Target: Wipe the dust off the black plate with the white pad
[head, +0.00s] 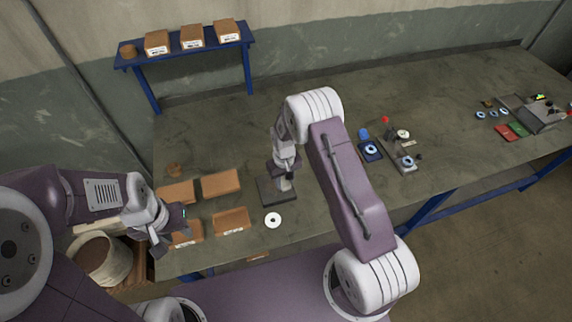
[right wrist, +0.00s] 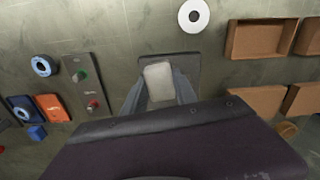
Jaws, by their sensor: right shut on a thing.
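The black plate (head: 270,197) lies on the bench near the middle of the head view, partly hidden by my right gripper (head: 285,176). In the right wrist view the plate (right wrist: 189,62) shows as a dark rectangle behind the white pad (right wrist: 158,80). My right gripper (right wrist: 158,95) is shut on the pad and holds it over the plate; I cannot tell whether they touch. Dust on the plate is too small to tell. My left gripper (head: 172,226) is beside the cardboard boxes at the left; its jaw opening is unclear.
A white disc (head: 273,220) lies just in front of the plate. Open cardboard boxes (head: 221,183) stand to its left. A blue-ringed fixture (head: 370,150) and a grey button panel (right wrist: 84,83) are on the other side. Bare bench lies behind the plate.

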